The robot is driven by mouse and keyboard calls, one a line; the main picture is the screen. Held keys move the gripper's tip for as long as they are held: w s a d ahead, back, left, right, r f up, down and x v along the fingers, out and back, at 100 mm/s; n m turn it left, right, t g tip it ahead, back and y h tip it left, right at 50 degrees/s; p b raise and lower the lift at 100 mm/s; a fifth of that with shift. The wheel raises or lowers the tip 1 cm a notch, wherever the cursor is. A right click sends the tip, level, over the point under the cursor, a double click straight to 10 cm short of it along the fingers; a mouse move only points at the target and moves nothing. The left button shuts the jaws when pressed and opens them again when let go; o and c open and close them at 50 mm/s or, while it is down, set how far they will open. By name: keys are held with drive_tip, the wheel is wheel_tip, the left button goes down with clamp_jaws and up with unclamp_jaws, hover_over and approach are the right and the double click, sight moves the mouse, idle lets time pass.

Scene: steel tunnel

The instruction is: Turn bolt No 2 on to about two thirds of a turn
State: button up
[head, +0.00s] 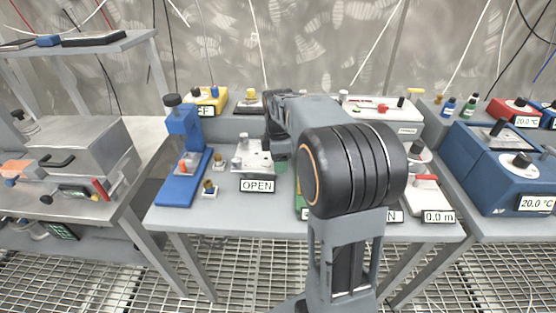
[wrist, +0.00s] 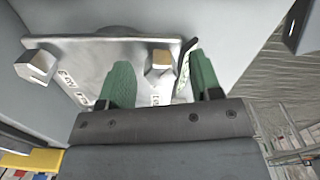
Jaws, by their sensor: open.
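A metal plate (wrist: 130,60) with two hex bolts fills the upper wrist view; in the head view the plate (head: 253,158) is on the middle table, behind an "OPEN" sign. One hex bolt (wrist: 36,66) stands at the plate's left corner, the other bolt (wrist: 160,60) near its right side. Engraved marks beside them are too blurred to tell which is No 2. My gripper (wrist: 158,72) is open, its green fingers on either side of the right-hand bolt with gaps showing. In the head view my arm mostly hides the gripper, with a bit of green beside the plate.
A blue press-like stand (head: 183,150) is left of the plate, with small brass-topped pieces (head: 209,188) between. A dark upright tag (wrist: 186,66) stands close to my right finger. A blue box (head: 495,165) is on the right table, a grey case (head: 75,155) on the left.

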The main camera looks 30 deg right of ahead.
drive_tip(key=c, duration=0.9)
drive_tip(key=shift+c, duration=0.2)
